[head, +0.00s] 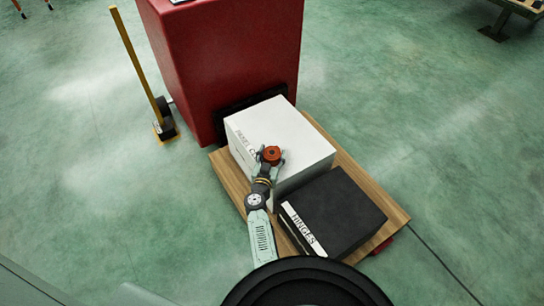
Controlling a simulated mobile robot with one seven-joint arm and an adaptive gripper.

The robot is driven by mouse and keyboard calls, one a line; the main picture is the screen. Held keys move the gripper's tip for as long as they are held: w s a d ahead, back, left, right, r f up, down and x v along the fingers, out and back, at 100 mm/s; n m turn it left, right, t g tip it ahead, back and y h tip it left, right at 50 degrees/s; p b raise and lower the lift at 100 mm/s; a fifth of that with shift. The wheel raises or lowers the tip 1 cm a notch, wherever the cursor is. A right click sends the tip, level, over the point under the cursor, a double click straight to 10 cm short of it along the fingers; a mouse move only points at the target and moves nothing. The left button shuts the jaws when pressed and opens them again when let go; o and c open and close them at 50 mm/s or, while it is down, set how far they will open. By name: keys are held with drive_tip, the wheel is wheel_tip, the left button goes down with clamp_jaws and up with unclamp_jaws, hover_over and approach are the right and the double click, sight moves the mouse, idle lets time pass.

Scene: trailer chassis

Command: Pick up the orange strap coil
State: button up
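The orange strap coil (272,154) is a small round reddish-orange ring with a dark centre. It shows at the near part of the white box's top (283,135). My gripper (271,157) is at the coil, with a dark finger on its left side and another on its right. I cannot tell whether the fingers touch or grip the coil, or whether the coil rests on the box or is just above it. The coil's underside is hidden.
A black box labelled HINGES (338,210) stands in front of the white box on a wooden board (382,203). A tall red cabinet (222,60) rises behind. A yellow post (137,68) stands at left. Green floor (460,130) is clear at right; a thin cable crosses it.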

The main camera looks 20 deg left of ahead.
drive_tip(key=c, duration=0.8)
drive_tip(key=shift+o, duration=0.2)
drive_tip(key=shift+r, duration=0.1)
